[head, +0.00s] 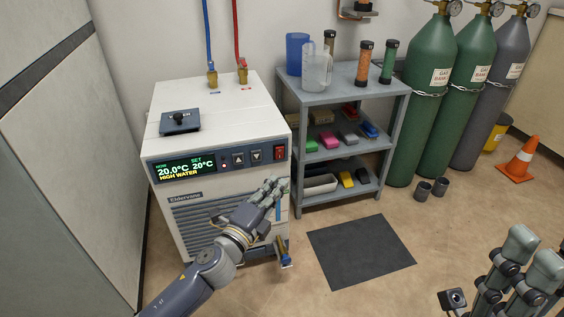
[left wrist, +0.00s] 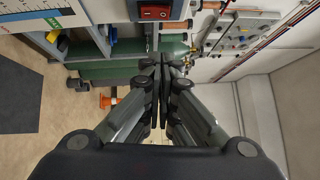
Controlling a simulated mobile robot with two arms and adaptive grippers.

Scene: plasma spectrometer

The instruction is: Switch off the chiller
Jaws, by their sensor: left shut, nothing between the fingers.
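The chiller (head: 215,133) is a white cabinet at the left of the head view. Its display (head: 186,168) is lit and reads 20.0°C, set 20°C, HIGH WATER. A red rocker switch (head: 279,153) sits at the right end of its front panel, beside two arrow buttons (head: 247,157). My left gripper (head: 274,188) is shut and empty, in front of the chiller below the switch, with a gap in the picture between them. Its closed fingers (left wrist: 158,90) fill the middle of the left wrist view. My right gripper (head: 534,254) is at the lower right, its fingers apart, far from the chiller.
A small black box (head: 180,122) lies on the chiller top near blue and red hoses (head: 237,40). A grey shelf (head: 345,95) with jugs and tubes stands close at right. Green gas cylinders (head: 420,110) and an orange cone (head: 519,162) are beyond. A dark mat (head: 360,252) lies on the floor.

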